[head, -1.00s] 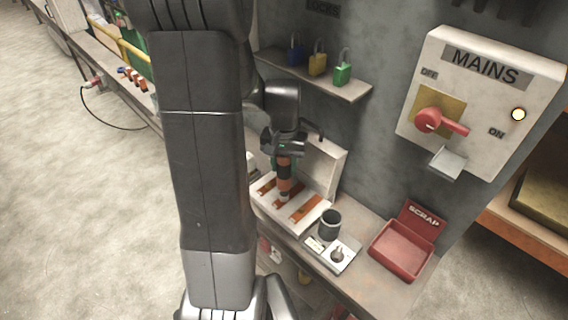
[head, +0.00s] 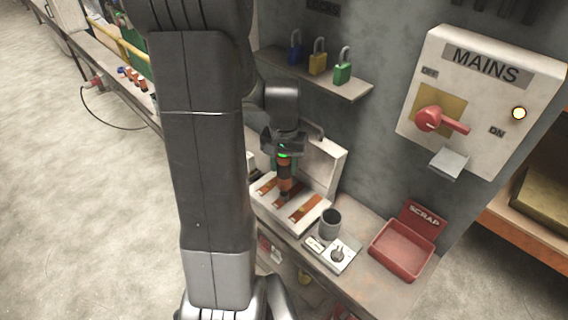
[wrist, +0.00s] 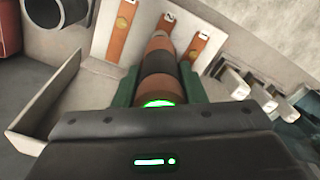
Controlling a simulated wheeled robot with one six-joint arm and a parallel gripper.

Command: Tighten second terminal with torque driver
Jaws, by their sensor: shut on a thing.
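My gripper (head: 284,162) is shut on the torque driver (head: 285,180), an orange and dark cylinder held upright. The driver's lower end is at the middle copper bar of the white terminal block (head: 314,219); I cannot tell if it touches a terminal. In the wrist view the driver (wrist: 160,68) lies between the green fingers (wrist: 160,88), with a green glowing ring at its near end. It points at the middle of three copper bars on the block and partly hides that bar. A terminal screw shows on the copper bar (wrist: 122,30) to its left and on the one (wrist: 195,45) to its right.
A dark cup (head: 330,223) and a small panel with a knob (head: 338,255) stand right of the block. A red scrap bin (head: 402,250) is further right. The block's raised cover (head: 325,160) stands behind. A shelf (head: 345,92) with padlocks and the mains switch box (head: 480,100) are above.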

